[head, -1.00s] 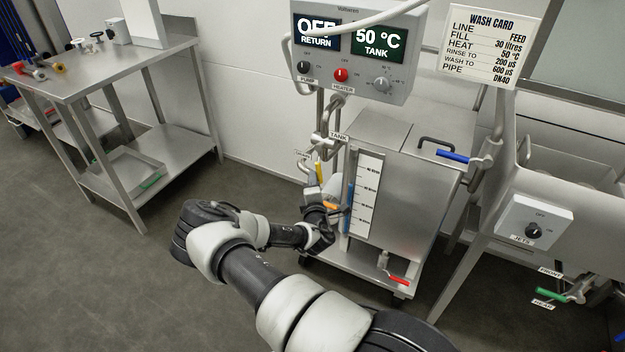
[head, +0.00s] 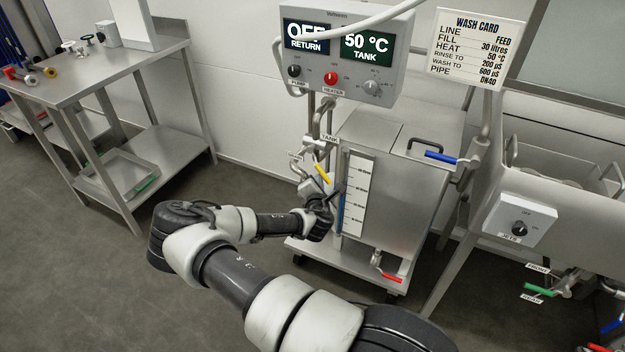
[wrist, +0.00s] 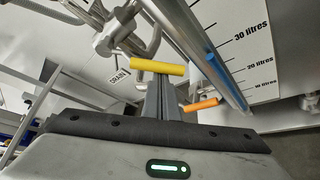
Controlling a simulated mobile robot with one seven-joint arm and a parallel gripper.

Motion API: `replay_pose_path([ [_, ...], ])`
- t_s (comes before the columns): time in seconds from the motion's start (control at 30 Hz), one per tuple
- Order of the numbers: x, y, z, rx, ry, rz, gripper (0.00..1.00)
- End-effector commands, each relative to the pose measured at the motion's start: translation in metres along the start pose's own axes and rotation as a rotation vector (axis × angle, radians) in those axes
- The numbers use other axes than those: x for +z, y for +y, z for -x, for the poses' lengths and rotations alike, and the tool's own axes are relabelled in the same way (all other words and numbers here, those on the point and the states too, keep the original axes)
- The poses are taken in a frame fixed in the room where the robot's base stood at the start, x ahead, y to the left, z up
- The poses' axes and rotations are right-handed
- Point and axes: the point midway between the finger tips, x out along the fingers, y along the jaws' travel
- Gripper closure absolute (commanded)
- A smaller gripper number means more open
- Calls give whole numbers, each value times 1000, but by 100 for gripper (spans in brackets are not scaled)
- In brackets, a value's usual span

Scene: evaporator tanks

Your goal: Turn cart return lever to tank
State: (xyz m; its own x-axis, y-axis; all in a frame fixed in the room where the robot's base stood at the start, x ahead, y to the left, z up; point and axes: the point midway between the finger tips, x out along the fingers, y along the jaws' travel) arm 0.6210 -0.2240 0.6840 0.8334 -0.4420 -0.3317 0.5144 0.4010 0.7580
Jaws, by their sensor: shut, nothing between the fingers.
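The yellow lever handle (head: 321,174) is on the pipework left of the tank (head: 390,200), slanting down to the right. In the wrist view the yellow handle (wrist: 157,67) lies across the tips of my gripper, apparently touching or very close. My gripper (wrist: 170,98) is shut with nothing between its fingers; in the head view it (head: 323,193) is just below the yellow handle, beside the tank's level gauge. A TANK label (head: 329,139) is above the lever, and a DRAIN label (wrist: 119,77) is left of it in the wrist view. The lever's pivot is partly hidden.
An orange handle (wrist: 201,105) is just right of my fingers, near the gauge tube (wrist: 205,55). The control box (head: 342,55) reads OFF RETURN and 50 °C TANK. Blue (head: 440,157) and red (head: 391,277) handles are on the tank. A steel table (head: 100,70) stands left; open floor lies between.

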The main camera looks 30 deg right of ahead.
Motion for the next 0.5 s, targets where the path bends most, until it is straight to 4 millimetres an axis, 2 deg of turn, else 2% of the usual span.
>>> replay_pose_path([
  [0.03,8,3,3,-22,-4,38,100],
  [0.5,42,11,24,-246,-4,420,100],
])
